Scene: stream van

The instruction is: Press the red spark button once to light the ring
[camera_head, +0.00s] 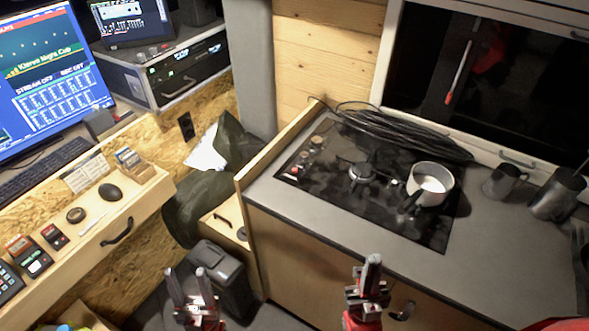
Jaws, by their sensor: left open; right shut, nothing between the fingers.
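The black glass hob (335,205) is set into the grey counter. A small red spot, which looks like the spark button (294,170), is at the hob's left edge, beside small knobs (316,140). The burner ring (361,173) is near the hob's middle; no flame shows on it. My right gripper (372,262) is shut and empty, in front of the counter, right of and nearer than the button. My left gripper (186,271) is open and empty, low at the left, in front of a dark bin. Both are apart from the button.
A white-lined pot (432,178) stands on the hob's right, its handle pointing forward. A coiled black cable (405,130) lies behind it. Metal mugs (503,181) stand further right. A raised wooden panel (262,162) edges the counter's left side. The front counter strip is clear.

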